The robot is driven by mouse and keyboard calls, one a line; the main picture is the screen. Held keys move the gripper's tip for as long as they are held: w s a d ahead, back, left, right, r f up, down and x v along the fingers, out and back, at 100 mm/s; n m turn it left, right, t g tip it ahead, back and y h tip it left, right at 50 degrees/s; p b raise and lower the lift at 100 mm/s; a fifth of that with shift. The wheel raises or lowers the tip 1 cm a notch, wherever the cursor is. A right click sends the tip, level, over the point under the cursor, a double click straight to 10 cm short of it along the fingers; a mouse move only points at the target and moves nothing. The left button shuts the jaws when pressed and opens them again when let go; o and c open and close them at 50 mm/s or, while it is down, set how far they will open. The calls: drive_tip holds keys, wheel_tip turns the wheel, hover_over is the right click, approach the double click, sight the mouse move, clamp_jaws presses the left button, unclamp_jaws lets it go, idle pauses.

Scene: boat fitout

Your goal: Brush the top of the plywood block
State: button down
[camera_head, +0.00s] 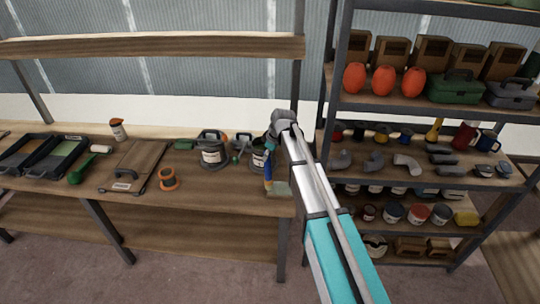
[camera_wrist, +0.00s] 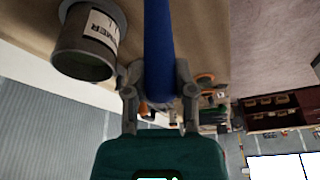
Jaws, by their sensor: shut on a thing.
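My gripper (camera_head: 268,150) is over the right end of the workbench, pointing down. It is shut on the blue handle of a brush (camera_head: 267,169). In the wrist view the fingers of my gripper (camera_wrist: 159,88) close around the blue handle (camera_wrist: 158,38), which runs out of the top of the picture. A small pale flat block (camera_head: 279,189), apparently the plywood block, lies by the bench's front right edge, just below the brush. The brush's lower end is very small here; I cannot tell whether it touches the block.
A labelled primer can (camera_wrist: 88,42) stands close beside my gripper. Another labelled can (camera_head: 212,154) stands left of it on the bench (camera_head: 225,183). An orange ring-shaped holder (camera_head: 168,180), a clamped board (camera_head: 135,166) and paint trays (camera_head: 60,152) lie further left. Loaded shelves (camera_head: 420,105) stand right.

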drive_tip(key=shift+w, duration=0.1)
drive_tip(key=shift+w, duration=0.4)
drive_tip(key=shift+d, duration=0.15)
drive_tip(key=d, duration=0.3)
drive_tip(key=shift+s+d, duration=0.1)
drive_tip(key=shift+d, duration=0.1)
idle(0.5)
drive_tip(key=shift+d, duration=0.1)
drive_tip(key=shift+d, duration=1.75)
